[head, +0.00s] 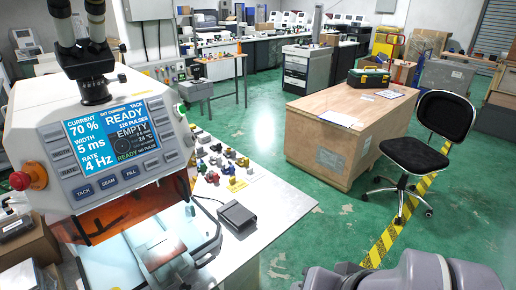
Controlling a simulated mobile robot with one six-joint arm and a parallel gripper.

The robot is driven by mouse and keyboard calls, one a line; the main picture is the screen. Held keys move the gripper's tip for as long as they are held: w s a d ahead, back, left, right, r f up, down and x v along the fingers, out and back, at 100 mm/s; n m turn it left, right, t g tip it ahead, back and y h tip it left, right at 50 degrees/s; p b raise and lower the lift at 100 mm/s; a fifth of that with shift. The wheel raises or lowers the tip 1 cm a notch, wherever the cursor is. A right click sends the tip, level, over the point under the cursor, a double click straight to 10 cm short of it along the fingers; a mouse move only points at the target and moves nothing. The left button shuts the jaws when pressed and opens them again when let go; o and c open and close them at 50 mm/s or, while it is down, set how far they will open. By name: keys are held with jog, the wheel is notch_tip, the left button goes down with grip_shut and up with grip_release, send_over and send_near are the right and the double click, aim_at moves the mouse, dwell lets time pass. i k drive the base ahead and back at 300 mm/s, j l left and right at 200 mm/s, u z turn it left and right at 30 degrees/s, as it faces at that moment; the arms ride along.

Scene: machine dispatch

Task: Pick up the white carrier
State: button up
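I cannot clearly pick out a white carrier in the head view. Several small coloured pieces (222,163), red, yellow, grey and purple, stand in a cluster on the white bench (262,196) right of the machine; they are too small to tell apart. The machine (60,125) is white with a microscope on top. Its screen (119,131) reads READY and EMPTY. My gripper is out of view; only grey links of my arm show at the bottom right.
A black pedal-like box (237,216) with a cable lies on the bench. A black chair (425,145) stands beside yellow-black floor tape (405,222). Green floor is open between the bench and the crate.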

aim_at(214, 160)
jog(key=i+l+z, duration=0.7)
jog(key=i, duration=0.3)
jog(key=i+l+z, duration=0.15)
jog(key=i+z, duration=0.2)
jog(key=i, duration=0.2)
jog(key=i+z, duration=0.35)
jog(key=i, duration=0.2)
jog(key=i+j+u, duration=0.3)
jog(key=u, duration=0.15)
jog(key=i+j+u, duration=0.2)
jog(key=u, duration=0.25)
jog(key=i+u, duration=0.9)
jog(key=i+l+u, duration=0.15)
jog(key=u, duration=0.3)
jog(key=i+l+u, duration=0.3)
jog(key=u, duration=0.15)
jog(key=i+j+u, duration=0.2)
jog(key=u, duration=0.3)
jog(key=i+u, duration=0.95)
jog(key=i+l+u, duration=0.15)
jog(key=u, duration=0.3)
jog(key=i, duration=0.05)
